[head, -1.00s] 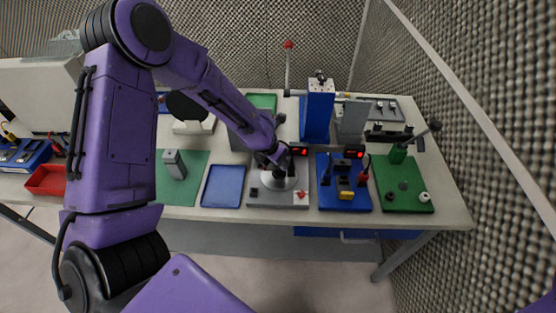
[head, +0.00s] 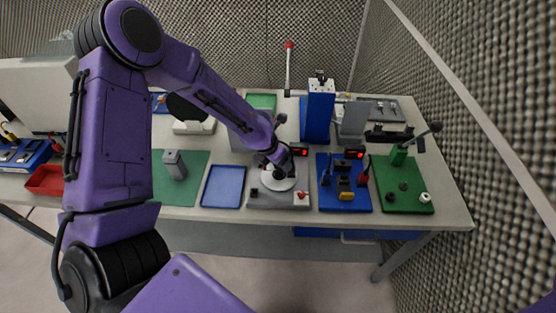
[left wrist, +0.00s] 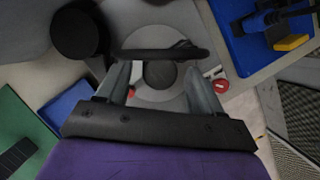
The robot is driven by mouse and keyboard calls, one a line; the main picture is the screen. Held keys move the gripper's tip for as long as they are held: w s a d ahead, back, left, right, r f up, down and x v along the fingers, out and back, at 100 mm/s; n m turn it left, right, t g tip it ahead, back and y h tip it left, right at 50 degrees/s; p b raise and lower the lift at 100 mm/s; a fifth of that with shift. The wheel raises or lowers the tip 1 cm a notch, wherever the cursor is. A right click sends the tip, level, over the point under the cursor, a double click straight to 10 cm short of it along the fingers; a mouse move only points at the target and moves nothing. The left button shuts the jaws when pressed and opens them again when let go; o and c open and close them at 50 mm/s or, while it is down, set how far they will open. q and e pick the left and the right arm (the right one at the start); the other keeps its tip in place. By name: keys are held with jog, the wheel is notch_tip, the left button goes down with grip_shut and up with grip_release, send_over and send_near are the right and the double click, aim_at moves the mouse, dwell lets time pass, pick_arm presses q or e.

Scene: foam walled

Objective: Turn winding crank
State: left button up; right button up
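The winding station is a grey base (head: 270,201) near the table's front edge, carrying a pale round disc (head: 279,182). My left gripper (head: 278,170) is low over this disc. In the left wrist view the gripper (left wrist: 160,78) has its two grey fingers well apart, with the disc's dark hub (left wrist: 160,74) showing between them. A black bar (left wrist: 165,52) crosses at the fingertips; whether they touch it is unclear. A black round knob (left wrist: 78,32) sits at upper left, apart from the fingers. Which part is the crank handle is hard to tell. My right gripper is not in view.
A red button (head: 302,195) sits on the base's front right. A blue tray (head: 223,187) lies to the left. A blue fixture (head: 343,199) with upright tools and a green plate (head: 404,188) with a lever stand right. A tall blue block (head: 318,112) stands behind.

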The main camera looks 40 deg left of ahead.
pick_arm(q)
jog(key=v, duration=1)
jog(key=shift+r, duration=0.25)
